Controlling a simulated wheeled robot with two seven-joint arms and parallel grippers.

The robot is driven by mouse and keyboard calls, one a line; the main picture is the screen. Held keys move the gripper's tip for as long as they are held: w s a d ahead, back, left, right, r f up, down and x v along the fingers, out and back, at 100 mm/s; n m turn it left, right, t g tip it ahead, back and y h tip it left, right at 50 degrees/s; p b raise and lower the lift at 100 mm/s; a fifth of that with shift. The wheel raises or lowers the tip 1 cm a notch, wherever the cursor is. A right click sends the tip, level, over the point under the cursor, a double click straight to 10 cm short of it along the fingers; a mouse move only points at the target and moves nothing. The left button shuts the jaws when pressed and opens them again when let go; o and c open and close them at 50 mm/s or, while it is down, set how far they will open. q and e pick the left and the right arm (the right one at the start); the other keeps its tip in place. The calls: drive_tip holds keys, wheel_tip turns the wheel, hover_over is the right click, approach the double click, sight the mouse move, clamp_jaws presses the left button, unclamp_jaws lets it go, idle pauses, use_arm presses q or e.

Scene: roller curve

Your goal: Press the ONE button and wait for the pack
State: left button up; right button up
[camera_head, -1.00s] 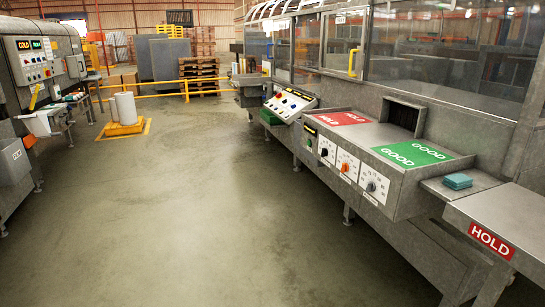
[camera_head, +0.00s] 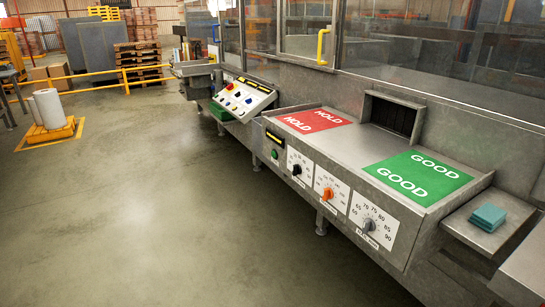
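A grey metal machine with a flat outfeed deck (camera_head: 370,148) stands at the right. Its front panel carries a small green button (camera_head: 274,155) below a dark display (camera_head: 275,137). I cannot read a ONE label on it. A black knob (camera_head: 297,170), an orange knob (camera_head: 328,194) and a grey knob (camera_head: 369,225) sit to its right. The deck has a red HOLD area (camera_head: 314,121) and a green GOOD area (camera_head: 418,177), both bare. A dark opening (camera_head: 391,115) is in the wall behind; no pack shows there. Neither gripper is in view.
A sloped console (camera_head: 243,97) with several buttons and knobs stands further along the machine. A teal block (camera_head: 488,217) lies on a side shelf at the right. White rolls (camera_head: 47,108) stand on a yellow base at the left. The floor (camera_head: 150,220) is open.

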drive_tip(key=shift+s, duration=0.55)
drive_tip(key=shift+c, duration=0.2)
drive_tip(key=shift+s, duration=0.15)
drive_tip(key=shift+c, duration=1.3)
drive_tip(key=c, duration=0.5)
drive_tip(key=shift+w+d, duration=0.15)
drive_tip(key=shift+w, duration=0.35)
